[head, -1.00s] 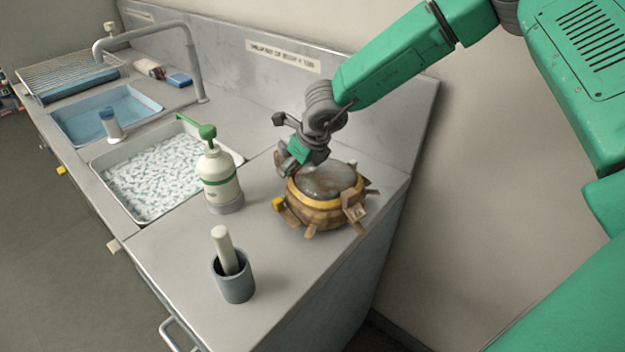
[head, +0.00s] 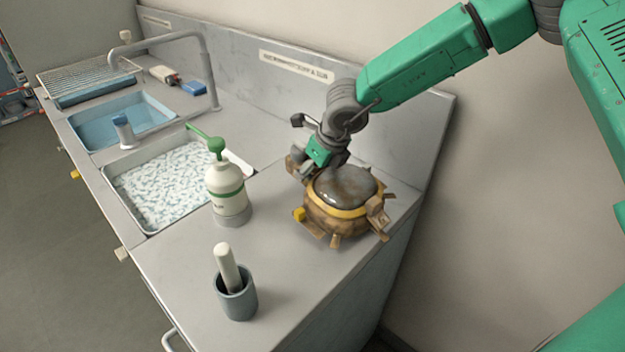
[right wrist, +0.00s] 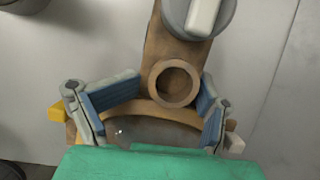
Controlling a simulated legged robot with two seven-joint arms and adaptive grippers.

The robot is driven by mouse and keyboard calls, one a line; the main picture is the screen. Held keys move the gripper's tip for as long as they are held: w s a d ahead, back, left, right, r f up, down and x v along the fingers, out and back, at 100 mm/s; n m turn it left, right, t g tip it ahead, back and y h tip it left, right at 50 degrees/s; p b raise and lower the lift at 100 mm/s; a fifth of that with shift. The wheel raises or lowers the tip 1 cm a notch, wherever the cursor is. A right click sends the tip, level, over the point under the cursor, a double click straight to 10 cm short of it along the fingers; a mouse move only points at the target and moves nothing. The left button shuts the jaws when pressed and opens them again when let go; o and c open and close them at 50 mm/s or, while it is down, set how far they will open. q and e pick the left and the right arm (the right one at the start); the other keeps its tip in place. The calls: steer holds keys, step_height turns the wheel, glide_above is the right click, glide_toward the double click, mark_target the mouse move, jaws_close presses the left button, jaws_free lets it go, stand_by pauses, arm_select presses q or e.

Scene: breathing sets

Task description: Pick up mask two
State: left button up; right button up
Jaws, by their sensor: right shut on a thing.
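Mask two, a brown full-face breathing mask (head: 343,187) with a grey visor, a yellow rim and several strap tabs, is at the near right part of the counter. I cannot tell whether it rests on the surface or is slightly raised. My right gripper (head: 319,166) reaches down to its far left side and is shut on it. In the right wrist view, the two blue-padded fingers of my gripper (right wrist: 158,100) stand either side of the mask's brown body, which has a round ring (right wrist: 175,83). My green gripper housing hides part of the mask there. My left gripper is not in view.
A white pump bottle (head: 226,185) with a green top stands left of the mask. A grey cup (head: 237,304) holding a pale rod stands nearer. A tray of speckled liquid (head: 165,180), a blue basin (head: 125,122) and a tap (head: 210,75) lie farther left.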

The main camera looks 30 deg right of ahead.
steer(key=r+p, duration=0.1)
steer(key=r, duration=1.3)
steer(key=shift+a+r, duration=0.2)
jaws_close()
steer(key=shift+d+r, duration=0.1)
steer(key=shift+r, duration=0.15)
